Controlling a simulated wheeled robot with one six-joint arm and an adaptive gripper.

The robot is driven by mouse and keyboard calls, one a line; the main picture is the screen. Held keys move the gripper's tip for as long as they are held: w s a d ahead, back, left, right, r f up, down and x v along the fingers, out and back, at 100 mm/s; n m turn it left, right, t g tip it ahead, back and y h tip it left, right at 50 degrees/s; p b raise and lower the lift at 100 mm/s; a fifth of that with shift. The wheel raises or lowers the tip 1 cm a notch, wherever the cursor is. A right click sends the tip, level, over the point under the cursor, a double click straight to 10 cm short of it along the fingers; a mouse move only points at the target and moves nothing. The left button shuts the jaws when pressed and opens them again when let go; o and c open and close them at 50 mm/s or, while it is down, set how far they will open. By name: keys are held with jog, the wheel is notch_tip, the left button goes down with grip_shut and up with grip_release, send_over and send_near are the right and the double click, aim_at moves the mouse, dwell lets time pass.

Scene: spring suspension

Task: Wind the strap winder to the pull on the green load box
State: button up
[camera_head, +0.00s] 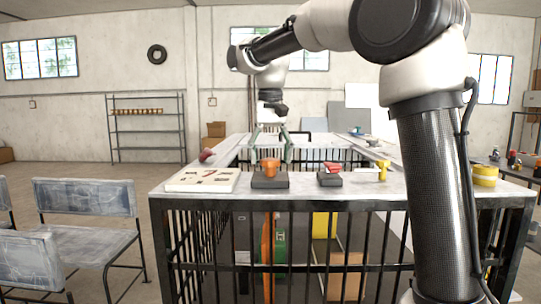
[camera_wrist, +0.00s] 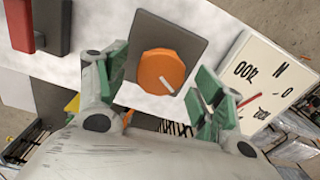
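An orange knob with a white pointer line (camera_head: 270,164) sits on a dark grey block (camera_head: 270,183) on the counter; it looks like the strap winder. It also shows in the wrist view (camera_wrist: 158,70). My gripper (camera_head: 271,155) points down over it. In the wrist view its green-padded fingers (camera_wrist: 163,78) stand open on either side of the knob, with gaps visible; I see no contact. A green box (camera_head: 280,240), likely the load box, is below the counter behind black bars, partly hidden by an upright orange piece (camera_head: 267,250).
A red handle on a dark block (camera_head: 331,172), a yellow fitting (camera_head: 383,170) and a yellow roll (camera_head: 485,176) are to the right. Black bars enclose the space below.

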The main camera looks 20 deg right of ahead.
aim_at(271, 159)
notch_tip(271, 159, up, 12)
dwell(0.6)
dwell(1.5)
